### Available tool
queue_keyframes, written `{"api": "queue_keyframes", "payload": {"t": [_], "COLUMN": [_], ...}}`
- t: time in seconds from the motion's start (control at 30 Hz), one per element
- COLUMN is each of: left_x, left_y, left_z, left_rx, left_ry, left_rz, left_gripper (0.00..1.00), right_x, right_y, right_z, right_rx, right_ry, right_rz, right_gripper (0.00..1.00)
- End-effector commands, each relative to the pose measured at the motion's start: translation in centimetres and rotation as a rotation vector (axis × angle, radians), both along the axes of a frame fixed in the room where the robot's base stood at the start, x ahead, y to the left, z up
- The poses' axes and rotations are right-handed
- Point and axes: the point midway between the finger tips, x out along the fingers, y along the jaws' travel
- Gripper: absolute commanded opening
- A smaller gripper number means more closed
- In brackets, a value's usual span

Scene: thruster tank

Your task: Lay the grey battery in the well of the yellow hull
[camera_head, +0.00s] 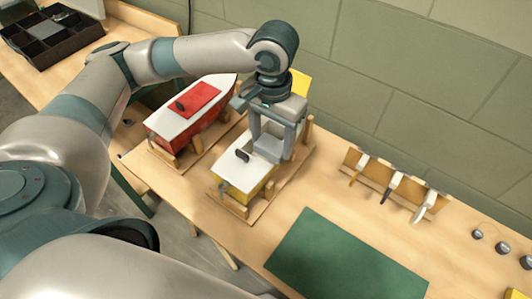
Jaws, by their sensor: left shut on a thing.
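The yellow hull (241,179) with a white deck sits in a wooden cradle near the middle of the bench. My left gripper (271,147) points down over the rear end of this hull, with a finger on each side of the grey battery (267,149). The gripper is shut on the battery. The well is hidden under the battery and the fingers, and I cannot tell whether the battery touches the hull. My right gripper is not in view.
A red hull (205,104) with a white deck stands in its own cradle to the left. A green mat (345,258) lies at the front right. A wooden rack (393,183) with several tools stands by the wall. A black divided tray (50,36) is at the far left.

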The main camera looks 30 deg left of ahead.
Motion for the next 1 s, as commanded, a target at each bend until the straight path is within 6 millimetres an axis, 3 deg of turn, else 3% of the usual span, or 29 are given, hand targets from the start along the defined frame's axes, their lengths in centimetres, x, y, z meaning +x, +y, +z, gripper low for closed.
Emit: {"api": "queue_keyframes", "payload": {"t": [0.27, 0.8, 1.0], "left_x": [1.5, 4.7, 5.6], "left_y": [0.8, 3.2, 4.1], "left_z": [1.7, 4.6, 3.9], "left_rx": [0.000, 0.002, 0.000], "left_ry": [-0.003, -0.004, 0.000], "left_rz": [-0.328, -1.171, -1.429], "left_gripper": [0.25, 0.25, 0.25], "right_x": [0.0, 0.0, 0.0], "right_y": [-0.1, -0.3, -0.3], "right_z": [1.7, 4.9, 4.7], "right_rx": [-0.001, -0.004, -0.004], "right_ry": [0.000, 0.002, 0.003], "right_rz": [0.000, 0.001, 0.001], "right_gripper": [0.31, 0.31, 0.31]}}
